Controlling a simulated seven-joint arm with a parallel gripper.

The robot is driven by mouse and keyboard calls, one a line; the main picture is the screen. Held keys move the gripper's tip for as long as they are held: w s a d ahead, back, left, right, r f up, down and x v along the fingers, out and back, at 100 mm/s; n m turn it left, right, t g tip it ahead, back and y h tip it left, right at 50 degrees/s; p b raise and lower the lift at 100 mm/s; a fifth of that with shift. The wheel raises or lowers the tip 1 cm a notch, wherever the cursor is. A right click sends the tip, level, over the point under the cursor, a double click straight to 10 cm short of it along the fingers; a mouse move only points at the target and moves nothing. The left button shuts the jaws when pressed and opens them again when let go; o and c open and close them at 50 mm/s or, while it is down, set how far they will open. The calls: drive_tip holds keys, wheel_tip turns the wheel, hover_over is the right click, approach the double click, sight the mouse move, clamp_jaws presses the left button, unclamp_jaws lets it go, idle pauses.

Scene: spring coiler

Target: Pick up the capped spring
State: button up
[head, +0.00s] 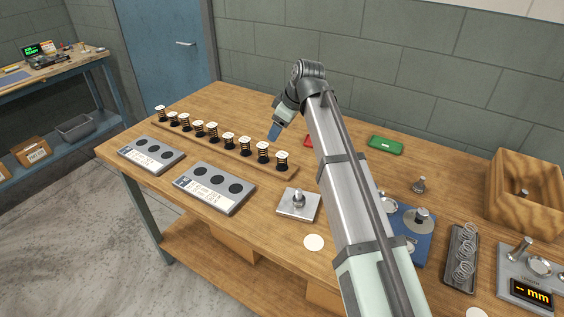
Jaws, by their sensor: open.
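Several capped springs, dark coils with white caps, stand upright in a row on a long wooden rack (220,150) at the table's left. The nearest capped spring (282,161) is at the rack's right end, and another capped spring (263,151) stands beside it. The frame does not show which one is meant. My gripper (274,133) points down with its blue fingertips just above or behind the rack's right part in the picture. It is open, and I see no spring in it. The gap between its fingers is too small to make out.
Two grey plates with dark round holes (152,154) (214,187) lie in front of the rack. A metal plate with a post (298,204) stands right of them. A green tray (385,145), blue base (412,225), coil tray (462,255), wooden box (525,200) and gauge (530,275) fill the right.

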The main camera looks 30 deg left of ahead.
sight(283, 155)
drive_tip(key=w+d+f+m, duration=0.1)
drive_tip(key=w+d+m, duration=0.1)
drive_tip(key=d, duration=0.2)
drive_tip(key=shift+g+h, duration=0.3)
drive_tip(key=x, duration=1.3)
drive_tip(key=shift+w+d+f, duration=0.1)
drive_tip(key=shift+w+d, duration=0.05)
drive_tip(key=shift+d, duration=0.05)
drive_tip(key=shift+c, duration=0.4)
drive_tip(key=c, duration=1)
